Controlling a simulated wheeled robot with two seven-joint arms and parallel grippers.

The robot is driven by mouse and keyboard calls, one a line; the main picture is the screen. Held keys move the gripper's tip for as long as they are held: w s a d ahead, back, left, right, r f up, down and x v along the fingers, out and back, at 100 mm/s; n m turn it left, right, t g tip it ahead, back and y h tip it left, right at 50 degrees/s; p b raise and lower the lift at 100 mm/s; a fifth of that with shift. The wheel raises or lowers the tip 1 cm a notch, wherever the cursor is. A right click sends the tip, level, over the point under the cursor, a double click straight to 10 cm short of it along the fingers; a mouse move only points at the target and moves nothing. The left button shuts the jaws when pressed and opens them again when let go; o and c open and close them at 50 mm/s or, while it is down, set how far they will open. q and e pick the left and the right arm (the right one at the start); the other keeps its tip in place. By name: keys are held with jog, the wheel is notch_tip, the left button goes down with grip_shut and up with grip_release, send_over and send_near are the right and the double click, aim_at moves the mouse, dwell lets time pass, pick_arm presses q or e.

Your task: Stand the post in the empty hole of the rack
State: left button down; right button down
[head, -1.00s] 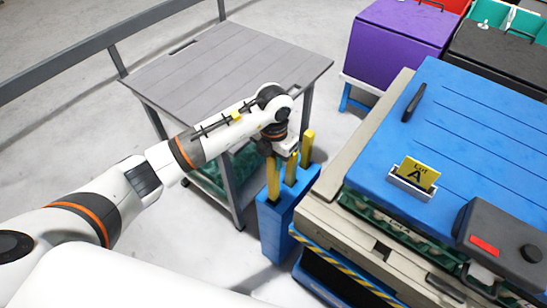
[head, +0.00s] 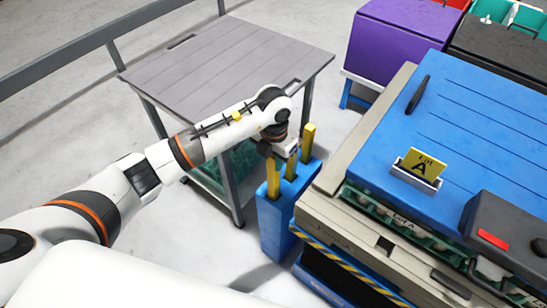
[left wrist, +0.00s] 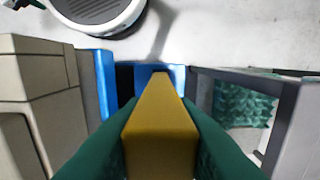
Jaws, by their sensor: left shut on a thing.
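My left gripper (head: 281,150) is above the blue rack (head: 270,228), shut on a yellow post. In the left wrist view the held post (left wrist: 160,135) runs away between the green fingers (left wrist: 160,150), with part of the blue rack (left wrist: 126,76) around its far end. In the head view yellow posts show at the rack's near end (head: 273,180), middle (head: 291,167) and far end (head: 308,143). The gripper hides the upper part around the near and middle ones, so I cannot tell surely which is held or how deep it sits. My right gripper is not in view.
A grey-topped cart (head: 225,70) stands behind and left of the rack. A beige and blue machine (head: 335,215) with a Lot A card (head: 425,165) stands close on the right. A purple box (head: 400,40) is at the back. Floor is free left of the rack.

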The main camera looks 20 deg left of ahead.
aim_at(273, 170)
pick_arm(q)
jog(key=shift+f+b, duration=1.7)
jog(key=shift+f, duration=0.65)
jog(key=c, duration=1.1)
grip_release()
jog(key=shift+r, duration=0.1)
notch_tip(273, 170, up, 12)
jog(key=shift+f, duration=0.1)
